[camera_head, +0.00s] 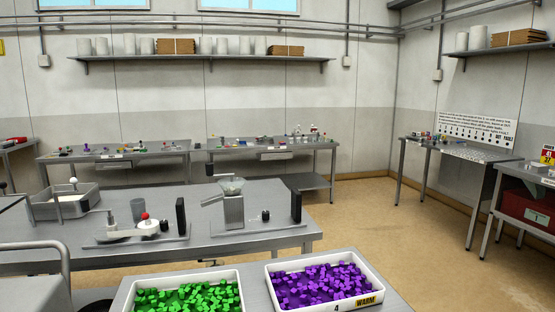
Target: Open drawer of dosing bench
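No bench in the head view carries a readable label naming it the dosing bench. A steel bench (330,147) at the back centre has a shallow drawer front (275,156) under its top, and it looks shut. A similar steel bench (60,158) at the back left also has a drawer-like front (100,161) under its top. Both are far away and small. A nearer steel bench (285,240) holds a hopper device (233,205) and a white-and-grey device (146,228); no drawer is clear on it. Neither gripper is in view.
A white tray of green cubes (188,296) and a white tray of purple cubes (325,284) stand close in front. Benches line the right wall, one with a red bin (522,205). Open tan floor (380,230) lies between the nearer bench and the right wall.

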